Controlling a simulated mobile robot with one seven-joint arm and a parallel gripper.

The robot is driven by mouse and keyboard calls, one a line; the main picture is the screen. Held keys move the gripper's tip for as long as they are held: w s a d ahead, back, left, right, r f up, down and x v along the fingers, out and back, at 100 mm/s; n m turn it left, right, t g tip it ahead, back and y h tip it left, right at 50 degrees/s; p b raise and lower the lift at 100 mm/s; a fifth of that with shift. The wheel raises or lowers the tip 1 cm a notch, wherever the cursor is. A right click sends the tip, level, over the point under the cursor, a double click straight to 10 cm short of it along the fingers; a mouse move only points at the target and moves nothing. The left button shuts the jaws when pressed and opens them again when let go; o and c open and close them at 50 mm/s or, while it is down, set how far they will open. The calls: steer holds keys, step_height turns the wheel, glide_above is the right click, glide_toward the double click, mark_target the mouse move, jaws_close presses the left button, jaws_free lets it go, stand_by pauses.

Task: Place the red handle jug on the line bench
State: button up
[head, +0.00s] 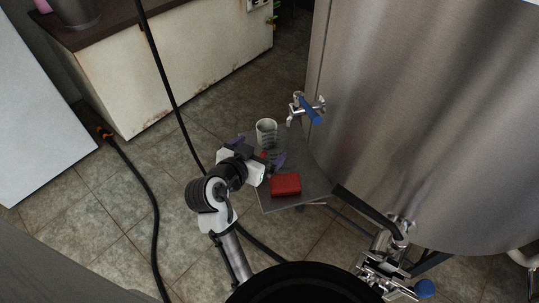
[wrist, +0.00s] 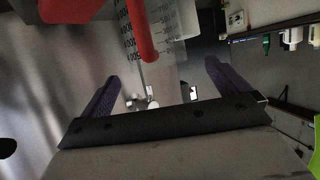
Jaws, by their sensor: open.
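The jug (head: 266,130) is whitish and upright on a small grey stand (head: 310,178) beside the steel tank. A bit of its red handle (head: 264,155) shows between my fingers in the head view. In the wrist view the red handle (wrist: 139,28) hangs in from the top, with the graduated jug wall (wrist: 170,22) behind it. My gripper (head: 259,151) is open, its purple fingers apart on either side of the handle; they also show in the wrist view (wrist: 164,84). I see no clear contact. I cannot tell for certain which surface is the line bench.
A red block (head: 285,184) lies on the stand close to my gripper. The tank (head: 420,110) with a blue-handled tap (head: 309,109) stands right of the jug. A dark-topped white cabinet (head: 180,60) is at upper left, with a metal pot (head: 75,10) on it. Black hoses (head: 150,200) cross the floor.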

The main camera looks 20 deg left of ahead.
steer(key=p+x, duration=0.1)
steer(key=x, duration=0.4)
steer(key=shift+d+r, duration=0.1)
steer(key=shift+d, duration=0.1)
steer(key=c, duration=1.4)
